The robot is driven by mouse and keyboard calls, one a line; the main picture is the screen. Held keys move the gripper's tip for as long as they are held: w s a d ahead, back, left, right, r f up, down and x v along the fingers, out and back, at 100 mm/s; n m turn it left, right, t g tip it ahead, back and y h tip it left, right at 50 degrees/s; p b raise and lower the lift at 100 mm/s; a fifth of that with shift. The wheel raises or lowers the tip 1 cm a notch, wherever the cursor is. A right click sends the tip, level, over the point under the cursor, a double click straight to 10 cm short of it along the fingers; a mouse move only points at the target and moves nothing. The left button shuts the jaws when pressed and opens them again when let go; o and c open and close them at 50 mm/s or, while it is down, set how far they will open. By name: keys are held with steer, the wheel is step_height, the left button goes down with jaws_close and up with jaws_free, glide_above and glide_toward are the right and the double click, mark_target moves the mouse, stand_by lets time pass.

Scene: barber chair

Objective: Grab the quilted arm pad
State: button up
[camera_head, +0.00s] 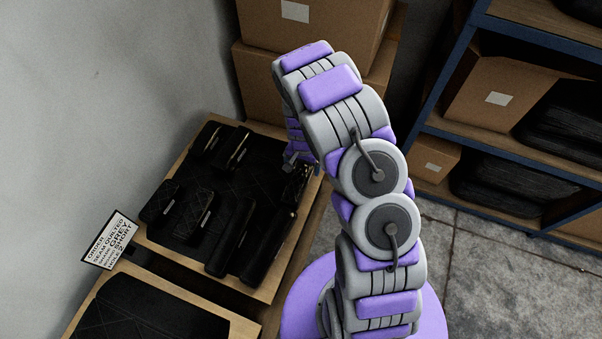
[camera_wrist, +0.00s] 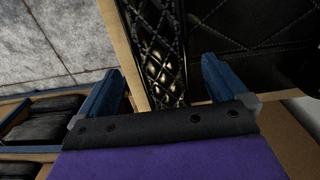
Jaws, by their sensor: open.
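A black quilted arm pad (camera_wrist: 158,48) with diamond stitching shows in the wrist view, running up between the two blue fingers of my gripper (camera_wrist: 160,80). The fingers are open, one on each side of it, with a gap showing on the left. I cannot tell whether either touches it. In the head view my gripper (camera_head: 298,160) is over the right side of a wooden tray (camera_head: 282,272), and my arm partly hides the pad (camera_head: 291,192) there. Several other black pads (camera_head: 203,210) lie in the tray, some with metal strips.
An order sign (camera_head: 110,240) at the tray's left reads seam quilted, shade grey, short, hole 2. A second tray (camera_head: 190,300) is in front. Cardboard boxes (camera_head: 300,25) stand behind. A blue-framed shelf (camera_head: 480,140) is at right; the concrete floor (camera_head: 480,255) before it is clear.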

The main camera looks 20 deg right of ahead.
mark_target(303, 169)
step_height(303, 169, down, 4)
steer(key=shift+w+d+r+b, duration=0.1)
steer(key=shift+b, duration=0.25)
steer(key=shift+a+f, duration=0.3)
steer(key=shift+f, duration=0.15)
steer(key=shift+a, duration=0.15)
steer(key=shift+c, duration=0.2)
steer(key=shift+d, duration=0.3)
steer(key=c, duration=0.6)
steer(key=shift+a, duration=0.1)
steer(key=c, duration=0.8)
steer(key=shift+r, duration=0.1)
